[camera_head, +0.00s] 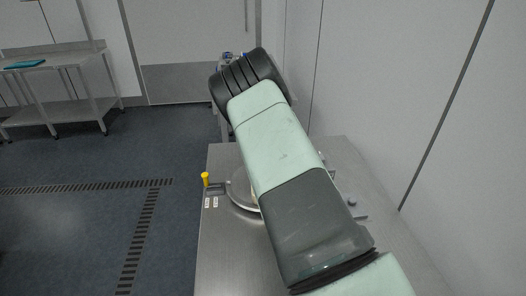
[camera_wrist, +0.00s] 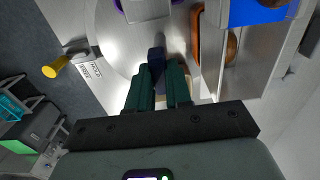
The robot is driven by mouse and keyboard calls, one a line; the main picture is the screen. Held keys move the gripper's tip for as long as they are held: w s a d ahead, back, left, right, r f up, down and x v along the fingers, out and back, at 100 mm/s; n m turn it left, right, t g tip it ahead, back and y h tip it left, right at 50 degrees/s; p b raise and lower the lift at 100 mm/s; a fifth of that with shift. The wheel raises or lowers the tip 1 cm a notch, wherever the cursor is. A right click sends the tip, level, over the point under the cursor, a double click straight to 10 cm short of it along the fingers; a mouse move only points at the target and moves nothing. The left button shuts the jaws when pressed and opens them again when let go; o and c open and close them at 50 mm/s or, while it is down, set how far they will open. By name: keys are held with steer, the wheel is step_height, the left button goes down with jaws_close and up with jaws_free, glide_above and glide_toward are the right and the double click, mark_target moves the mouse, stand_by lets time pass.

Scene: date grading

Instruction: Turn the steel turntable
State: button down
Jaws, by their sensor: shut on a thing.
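The steel turntable (camera_head: 238,192) is a round, shiny disc on the metal table, mostly hidden behind my arm in the head view. In the wrist view the turntable (camera_wrist: 112,42) fills the upper left and middle. My gripper (camera_wrist: 160,82), with dark green fingers, is shut on a dark blue upright peg (camera_wrist: 156,56) over the disc. Whether the peg is fixed to the disc I cannot tell. In the head view my gripper is hidden by the arm.
A yellow-topped handle (camera_head: 205,177) stands at the table's left edge, beside small white labels (camera_head: 211,202). In the wrist view, a purple-edged item (camera_wrist: 140,10), an orange-brown piece (camera_wrist: 196,40) and a blue item (camera_wrist: 262,12) lie close by. A wall rises on the right.

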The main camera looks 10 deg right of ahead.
steer(key=c, duration=1)
jaws_free()
steer(key=shift+c, duration=0.2)
step_height(320, 180, up, 11)
